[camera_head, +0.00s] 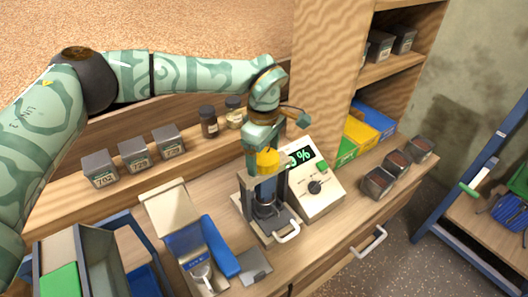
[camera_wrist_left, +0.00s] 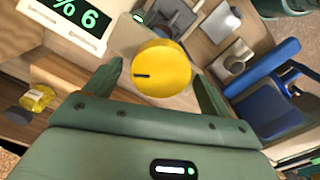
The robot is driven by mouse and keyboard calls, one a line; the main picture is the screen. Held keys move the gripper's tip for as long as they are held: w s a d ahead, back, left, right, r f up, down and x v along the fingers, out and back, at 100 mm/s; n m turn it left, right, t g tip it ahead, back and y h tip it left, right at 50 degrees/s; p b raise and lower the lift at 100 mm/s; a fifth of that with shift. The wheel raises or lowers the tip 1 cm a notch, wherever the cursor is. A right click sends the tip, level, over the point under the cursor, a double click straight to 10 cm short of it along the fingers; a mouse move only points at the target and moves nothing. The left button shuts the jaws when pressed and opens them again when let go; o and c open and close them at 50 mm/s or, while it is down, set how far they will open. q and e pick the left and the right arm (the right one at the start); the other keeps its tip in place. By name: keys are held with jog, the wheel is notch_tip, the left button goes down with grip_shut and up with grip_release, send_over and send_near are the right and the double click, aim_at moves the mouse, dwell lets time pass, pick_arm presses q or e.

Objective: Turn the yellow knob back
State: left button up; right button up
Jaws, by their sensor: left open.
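The yellow knob (camera_head: 267,160) sits on top of a dark upright device (camera_head: 264,197) on the bench. In the left wrist view the yellow knob (camera_wrist_left: 165,68) is round with a dark line on its top face. My left gripper (camera_head: 265,146) is above the knob, coming down from the arm. In the left wrist view its two fingers are apart, one on each side of the knob, and the knob shows between and beyond the tips. I cannot tell whether either finger touches it. My right gripper is not in view.
A white box with a green display (camera_head: 318,185) and a black dial stands right beside the device. A blue scoop-like part (camera_head: 222,246) is to its left. Small grey bins and dark jars (camera_head: 209,122) line the ledge behind. Bins with brown contents (camera_head: 378,183) stand right.

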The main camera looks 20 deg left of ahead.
pick_arm(q)
jog(key=c, duration=1)
jog(key=shift+r, duration=0.1)
